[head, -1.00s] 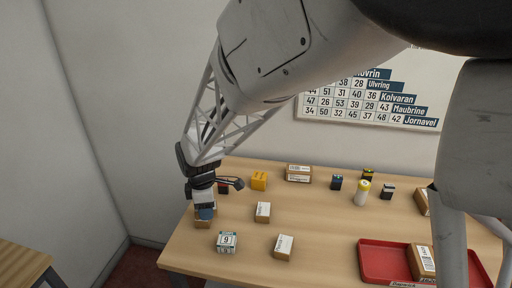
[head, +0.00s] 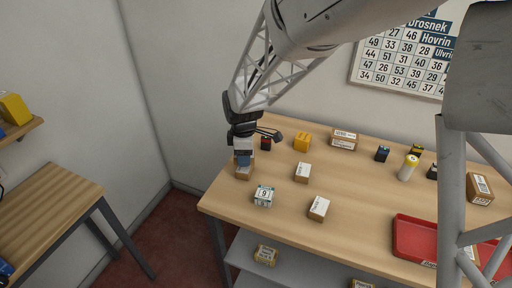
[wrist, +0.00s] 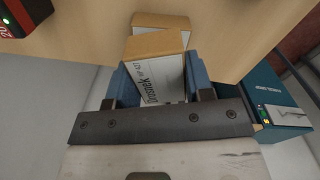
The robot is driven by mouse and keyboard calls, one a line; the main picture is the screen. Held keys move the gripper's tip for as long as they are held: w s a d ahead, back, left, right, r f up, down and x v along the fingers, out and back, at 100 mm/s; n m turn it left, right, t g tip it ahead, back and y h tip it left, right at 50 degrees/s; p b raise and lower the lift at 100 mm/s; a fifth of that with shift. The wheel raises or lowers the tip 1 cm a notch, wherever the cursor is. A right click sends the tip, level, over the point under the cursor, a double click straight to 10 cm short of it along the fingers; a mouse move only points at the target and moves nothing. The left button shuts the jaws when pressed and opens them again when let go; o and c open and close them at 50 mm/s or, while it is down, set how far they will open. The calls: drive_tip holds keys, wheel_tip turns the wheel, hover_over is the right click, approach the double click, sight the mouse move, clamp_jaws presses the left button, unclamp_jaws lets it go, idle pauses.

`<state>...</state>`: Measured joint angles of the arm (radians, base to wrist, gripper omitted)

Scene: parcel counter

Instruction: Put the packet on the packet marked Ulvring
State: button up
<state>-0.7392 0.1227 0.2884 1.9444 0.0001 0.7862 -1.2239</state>
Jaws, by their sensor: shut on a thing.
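My gripper (head: 243,160) is at the table's left end. In the wrist view its blue fingers (wrist: 160,82) are shut on a cardboard packet (wrist: 155,52) with a white label that seems to read "Drosnek". Another cardboard packet (wrist: 160,20) shows just beyond it; I cannot tell whether the two touch. In the head view a brown packet (head: 243,174) shows under the fingers, partly hidden. Other labelled packets are a small one (head: 303,173), one nearer the front (head: 319,208), and one at the back (head: 344,139). No label reading Ulvring is legible on any packet.
A yellow-white cylinder (head: 408,169) and a red tray (head: 412,240) are further right. A wall chart (head: 402,62) lists names and numbers. Bare tabletop lies mid-table.

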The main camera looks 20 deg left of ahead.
drive_tip(key=shift+f, duration=1.1)
drive_tip(key=shift+f, duration=0.1)
drive_tip(key=o, duration=1)
drive_tip(key=shift+c, duration=0.2)
wheel_tip(320, 180, up, 12)
drive_tip(key=shift+r, duration=0.15)
